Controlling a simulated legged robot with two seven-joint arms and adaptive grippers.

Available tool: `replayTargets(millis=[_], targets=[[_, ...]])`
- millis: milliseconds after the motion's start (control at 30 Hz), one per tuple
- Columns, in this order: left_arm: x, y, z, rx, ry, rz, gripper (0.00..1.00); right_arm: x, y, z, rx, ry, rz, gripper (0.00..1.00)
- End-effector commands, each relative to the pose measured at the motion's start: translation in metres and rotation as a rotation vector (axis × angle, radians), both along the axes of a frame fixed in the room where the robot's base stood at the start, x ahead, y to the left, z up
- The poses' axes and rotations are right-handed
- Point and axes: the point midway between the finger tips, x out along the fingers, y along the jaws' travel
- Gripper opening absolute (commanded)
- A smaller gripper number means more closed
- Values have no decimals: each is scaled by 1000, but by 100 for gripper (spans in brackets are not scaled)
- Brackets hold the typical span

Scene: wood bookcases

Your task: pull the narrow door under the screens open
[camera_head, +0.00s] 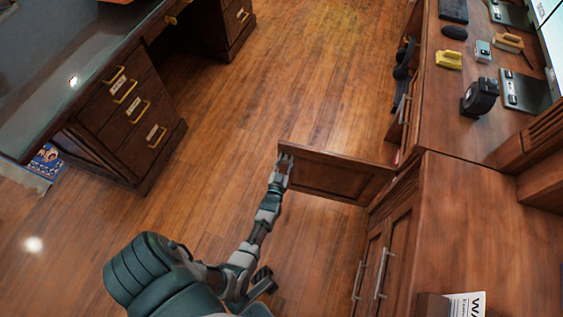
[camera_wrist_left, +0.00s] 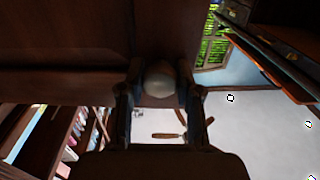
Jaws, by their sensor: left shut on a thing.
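The narrow wooden door (camera_head: 335,175) stands swung out from the cabinet on the right, about square to its front. My left arm reaches up from the bottom of the head view, and my left gripper (camera_head: 284,163) is at the door's free end. In the left wrist view, a rounded pale knob (camera_wrist_left: 160,80) sits between the two fingers of my left gripper (camera_wrist_left: 160,95), against the dark door panel (camera_wrist_left: 65,40). The gripper is shut on the knob. My right gripper is not in view.
Screens (camera_head: 551,40) stand at the right edge above a wooden desk top (camera_head: 470,115) with a yellow object (camera_head: 448,60) and a black device (camera_head: 480,97). A desk with drawers (camera_head: 130,115) stands at the left. Wooden floor (camera_head: 230,125) between is clear.

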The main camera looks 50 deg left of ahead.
Motion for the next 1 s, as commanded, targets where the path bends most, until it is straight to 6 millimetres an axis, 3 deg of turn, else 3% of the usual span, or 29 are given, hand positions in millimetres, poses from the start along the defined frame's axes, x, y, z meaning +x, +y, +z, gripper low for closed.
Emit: replayTargets(millis=[267,300,400,767,1000], targets=[[1,1,5,9,-7,2,0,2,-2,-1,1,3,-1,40],[1,1,5,9,-7,2,36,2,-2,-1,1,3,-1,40],[1,1,5,9,-7,1,58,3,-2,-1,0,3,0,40],[-4,-4,1,4,0,0,58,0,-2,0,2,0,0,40],[-39,-24,-1,4,1,0,58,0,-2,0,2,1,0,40]])
